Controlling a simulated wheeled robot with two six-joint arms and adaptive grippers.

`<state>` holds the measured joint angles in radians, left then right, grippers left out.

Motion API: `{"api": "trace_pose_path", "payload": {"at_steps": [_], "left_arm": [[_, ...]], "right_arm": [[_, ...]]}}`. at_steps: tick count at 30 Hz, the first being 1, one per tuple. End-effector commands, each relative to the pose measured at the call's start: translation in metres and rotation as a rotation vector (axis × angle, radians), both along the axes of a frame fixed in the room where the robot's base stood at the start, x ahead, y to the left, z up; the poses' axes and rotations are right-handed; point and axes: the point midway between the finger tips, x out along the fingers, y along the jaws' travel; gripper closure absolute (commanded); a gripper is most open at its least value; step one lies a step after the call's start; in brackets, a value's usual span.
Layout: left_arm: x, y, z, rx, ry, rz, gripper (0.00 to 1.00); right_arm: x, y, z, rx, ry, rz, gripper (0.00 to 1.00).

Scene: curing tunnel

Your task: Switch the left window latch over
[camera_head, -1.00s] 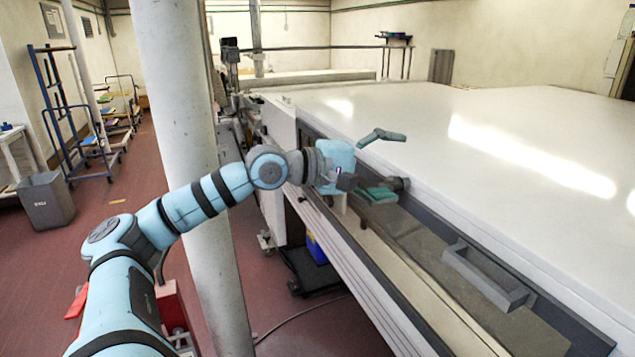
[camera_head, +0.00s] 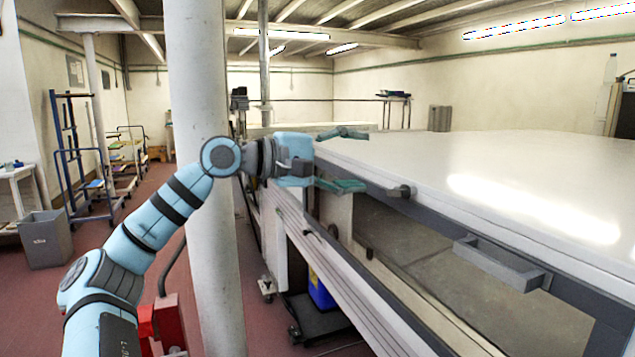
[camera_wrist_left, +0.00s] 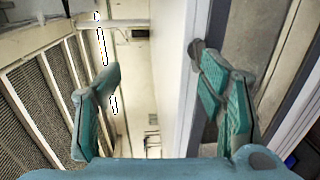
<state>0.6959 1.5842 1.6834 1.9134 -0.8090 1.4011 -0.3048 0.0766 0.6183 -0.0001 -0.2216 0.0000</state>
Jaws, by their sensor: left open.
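A small dark latch knob (camera_head: 402,191) sits on the frame just under the white top, at the near upper edge of the long window opening. My left gripper (camera_head: 364,161) is open and empty, left of the knob, with one teal finger above the level of the white top and the other below it. The lower fingertip is close to the knob, with a small gap in the picture. In the left wrist view the open fingers (camera_wrist_left: 155,68) straddle the edge of the white top. I cannot clearly tell the latch from the right fingertip there. My right gripper is not in view.
A grey bar handle (camera_head: 500,262) projects from the window frame at the right. The white tunnel top (camera_head: 480,165) is clear. A white column (camera_head: 205,110) stands behind my left arm. A grey bin (camera_head: 46,240) and trolleys stand at the far left.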

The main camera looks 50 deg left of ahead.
Motion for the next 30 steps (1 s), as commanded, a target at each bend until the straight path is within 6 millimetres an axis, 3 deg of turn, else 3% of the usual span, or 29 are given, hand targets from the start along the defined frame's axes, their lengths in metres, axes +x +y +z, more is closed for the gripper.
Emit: {"api": "trace_pose_path", "payload": {"at_steps": [3, 16, 30], "left_arm": [[-0.011, 0.003, -0.005, 0.000, -0.003, 0.002, 0.37], [-0.053, 0.016, -0.003, 0.001, -0.002, 0.002, 0.37], [-0.063, 0.018, 0.000, 0.000, 0.000, -0.001, 0.37]], "right_arm": [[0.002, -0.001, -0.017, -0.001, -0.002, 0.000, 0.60], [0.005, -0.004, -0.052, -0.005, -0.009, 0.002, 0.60], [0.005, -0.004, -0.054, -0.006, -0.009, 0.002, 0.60]]}}
